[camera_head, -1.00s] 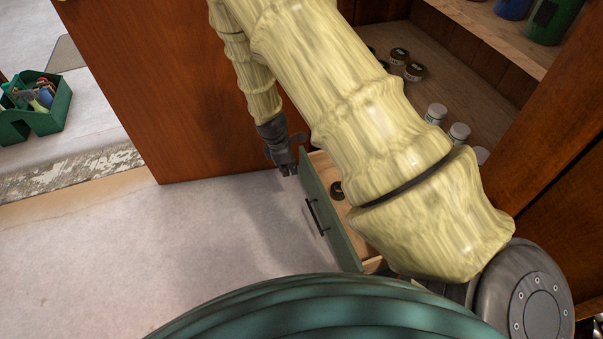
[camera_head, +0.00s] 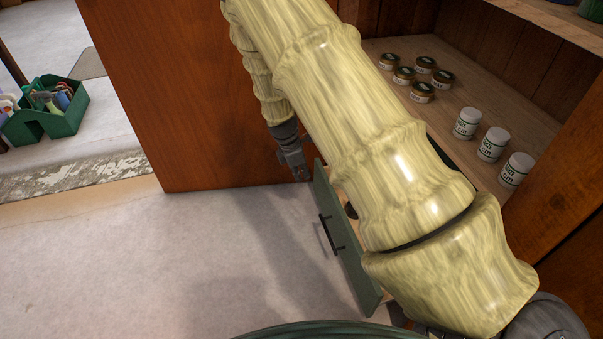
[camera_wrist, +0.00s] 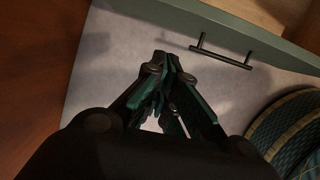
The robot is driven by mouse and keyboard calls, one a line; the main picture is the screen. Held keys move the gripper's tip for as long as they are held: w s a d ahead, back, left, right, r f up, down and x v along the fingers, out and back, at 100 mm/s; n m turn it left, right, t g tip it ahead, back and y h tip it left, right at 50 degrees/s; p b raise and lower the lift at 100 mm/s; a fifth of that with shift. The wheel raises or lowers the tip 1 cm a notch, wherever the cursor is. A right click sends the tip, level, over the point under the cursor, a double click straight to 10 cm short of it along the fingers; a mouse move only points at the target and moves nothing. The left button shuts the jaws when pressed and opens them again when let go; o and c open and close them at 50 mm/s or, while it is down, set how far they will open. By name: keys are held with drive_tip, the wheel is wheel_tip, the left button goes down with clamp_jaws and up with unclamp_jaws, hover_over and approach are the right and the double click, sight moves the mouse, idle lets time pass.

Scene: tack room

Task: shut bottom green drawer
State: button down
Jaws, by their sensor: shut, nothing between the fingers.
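The bottom green drawer (camera_head: 345,245) stands partly out from the cabinet, low near the floor, with a dark bar handle (camera_head: 332,235) on its front. Most of its inside is hidden behind my arm. My gripper (camera_head: 302,174) is shut and empty, beside the far end of the drawer front; I cannot tell whether it touches. In the wrist view my gripper (camera_wrist: 168,72) points toward the green drawer front (camera_wrist: 180,20), whose handle (camera_wrist: 222,54) shows right of the fingers.
A brown wooden cabinet side (camera_head: 180,100) rises behind my gripper. The shelf above holds several small jars (camera_head: 422,92) and white tubs (camera_head: 492,144). A green caddy (camera_head: 62,115) with tools sits on the floor at far left. The floor (camera_head: 210,250) before the drawer is clear.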

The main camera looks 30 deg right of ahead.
drive_tip(key=s+d+f+b, duration=0.1)
drive_tip(key=d+f+b, duration=0.3)
drive_tip(key=d+f, duration=0.1)
drive_tip(key=shift+s+d+f+b, duration=0.15)
drive_tip(key=shift+f+b, duration=0.25)
idle(0.3)
